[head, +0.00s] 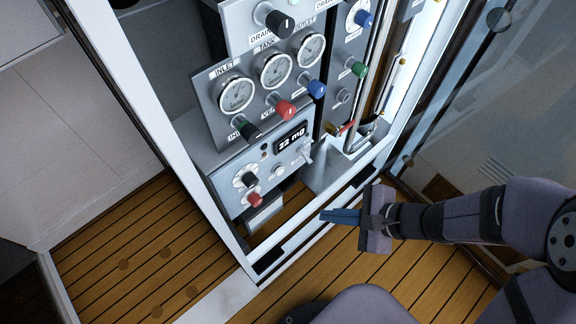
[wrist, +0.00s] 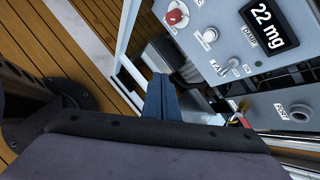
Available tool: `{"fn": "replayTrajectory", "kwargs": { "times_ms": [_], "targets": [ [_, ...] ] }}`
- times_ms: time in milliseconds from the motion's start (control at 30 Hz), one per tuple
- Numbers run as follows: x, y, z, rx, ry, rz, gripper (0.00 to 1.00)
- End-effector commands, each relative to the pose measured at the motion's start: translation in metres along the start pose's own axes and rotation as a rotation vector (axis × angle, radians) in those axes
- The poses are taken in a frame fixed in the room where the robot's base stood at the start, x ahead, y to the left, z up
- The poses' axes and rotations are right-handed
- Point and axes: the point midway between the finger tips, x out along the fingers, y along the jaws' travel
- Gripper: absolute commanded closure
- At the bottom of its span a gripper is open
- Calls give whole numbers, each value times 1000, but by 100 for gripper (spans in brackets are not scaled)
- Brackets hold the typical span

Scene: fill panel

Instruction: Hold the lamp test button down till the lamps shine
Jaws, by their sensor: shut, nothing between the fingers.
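My gripper (head: 325,215) is shut and empty, its blue fingers pointing left in front of the cabinet's lower frame. In the wrist view the closed fingertips (wrist: 160,82) are below the lower panel, apart from it. A pale round push button (head: 279,171) sits on that panel, left of a toggle switch (head: 305,152). The button also shows in the wrist view (wrist: 209,36); its label is too small to read, so I cannot confirm it is the lamp test button. Two small dark spots (head: 265,150) beside the display may be lamps; I see no glow there.
The display (head: 291,137) reads 22 mg. A black knob (head: 250,180) and a red knob (head: 254,200) are on the same panel. Gauges (head: 275,71) and coloured knobs are above. The white cabinet frame (head: 215,220) borders the opening. The wooden floor (head: 130,240) is clear.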

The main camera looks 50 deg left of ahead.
Motion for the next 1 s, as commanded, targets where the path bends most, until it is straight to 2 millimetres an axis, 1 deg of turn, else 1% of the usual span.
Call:
{"fn": "replayTrajectory", "kwargs": {
  "times_ms": [33, 100, 233, 400, 833, 1000],
  "targets": [
    [4, -3, 7, 31, -10, -7, 100],
    [9, -7, 12, 69, -17, -22, 100],
    [16, -12, 16, 117, -25, -41, 100],
    [19, -14, 18, 143, -27, -52, 100],
    [20, -15, 18, 143, -27, -53, 100],
    [25, -21, 22, 141, -27, -53, 100]
  ]
}}
